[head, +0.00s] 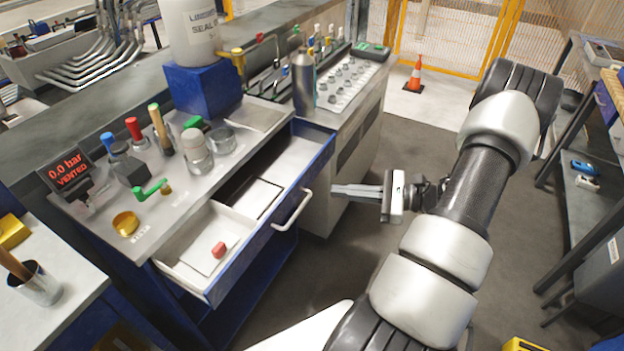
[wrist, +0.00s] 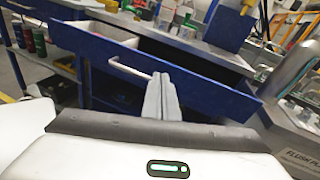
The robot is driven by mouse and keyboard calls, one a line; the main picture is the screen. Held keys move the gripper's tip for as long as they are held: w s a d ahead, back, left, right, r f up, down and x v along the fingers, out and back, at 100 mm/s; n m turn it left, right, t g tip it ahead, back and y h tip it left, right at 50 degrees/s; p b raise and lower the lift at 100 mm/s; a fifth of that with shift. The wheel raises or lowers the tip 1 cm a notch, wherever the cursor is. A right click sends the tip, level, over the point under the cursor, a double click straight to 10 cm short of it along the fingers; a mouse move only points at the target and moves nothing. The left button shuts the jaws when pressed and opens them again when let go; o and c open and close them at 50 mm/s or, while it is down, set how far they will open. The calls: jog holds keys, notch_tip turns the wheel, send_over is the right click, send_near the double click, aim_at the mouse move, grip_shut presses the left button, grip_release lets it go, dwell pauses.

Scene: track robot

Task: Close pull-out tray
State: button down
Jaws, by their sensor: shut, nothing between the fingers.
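The pull-out tray (head: 235,250) is a blue-fronted drawer with a pale interior, and it stands open from the workbench. A red piece (head: 219,250) lies in its near compartment. Its pale bar handle (head: 292,210) is on the front face, and the handle (wrist: 128,70) also shows in the wrist view, left of my fingers. My gripper (head: 334,189) is shut and empty, its fingers pointing at the tray front near the handle's far end. In the head view a small gap shows between fingertips and handle. In the wrist view my gripper (wrist: 162,82) overlaps the blue front; contact cannot be told.
The bench top (head: 185,185) above the tray carries valves, a brass cup (head: 126,223) and a pressure display (head: 66,171). A grey bottle (head: 303,82) stands behind. An orange cone (head: 414,75) is on the floor further off. The floor before the tray is clear.

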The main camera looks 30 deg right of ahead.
aim_at(267, 171)
jog(key=s+d+f+m+t+h, duration=0.2)
jog(key=d+f+m+t, duration=0.2)
jog(key=d+f+m, duration=0.15)
jog(key=shift+n, duration=0.45)
jog(key=x, duration=1.3)
jog(key=shift+w+a+r, duration=0.1)
jog(key=shift+w+a, duration=0.1)
jog(key=shift+w, duration=0.05)
jog(key=shift+w+a, duration=0.1)
jog(key=b+x, duration=0.1)
jog(key=x, duration=0.4)
jog(key=b+x, duration=0.1)
jog(key=x, duration=0.9)
jog(key=shift+w+a+f+b, duration=0.15)
jog(key=shift+w+f+b, duration=0.15)
jog(key=shift+b, duration=0.1)
jog(key=shift+w+a+r, duration=0.1)
jog(key=shift+w+a, duration=0.15)
jog(key=shift+w, duration=0.15)
jog(key=shift+r, duration=0.1)
